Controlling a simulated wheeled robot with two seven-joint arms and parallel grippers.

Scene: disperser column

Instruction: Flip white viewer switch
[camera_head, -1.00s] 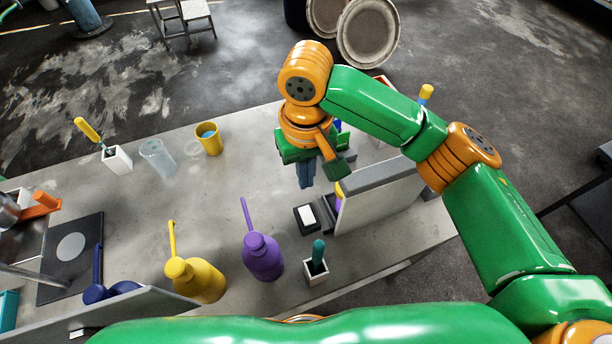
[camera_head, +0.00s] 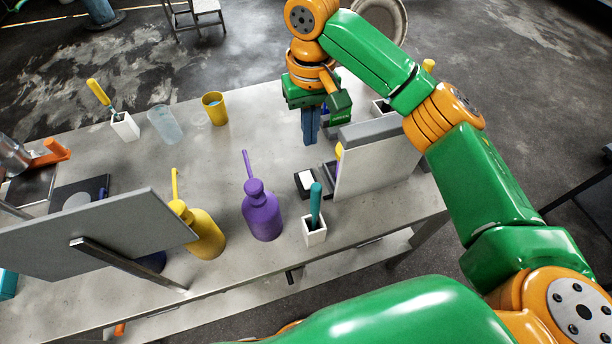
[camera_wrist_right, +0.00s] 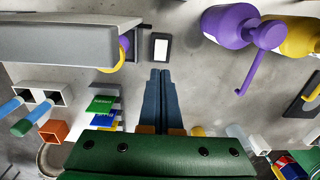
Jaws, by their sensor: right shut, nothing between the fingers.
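The white viewer switch (camera_head: 307,179) is a white rocker in a small black frame, lying on the table beside the grey and white viewer box (camera_head: 378,160). It also shows in the right wrist view (camera_wrist_right: 161,49), just beyond my fingertips. My right gripper (camera_head: 310,141) points down above the table, behind the switch in the head view. Its blue fingers are together and empty, and they also show in the right wrist view (camera_wrist_right: 160,74). They look apart from the switch. My left gripper is not in view.
A purple bottle (camera_head: 262,212) and a yellow bottle (camera_head: 204,234) stand left of the switch. A white holder with a teal-handled tool (camera_head: 314,230) stands in front. A yellow cup (camera_head: 215,108) is at the back. A grey panel (camera_head: 95,232) stands at the front left.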

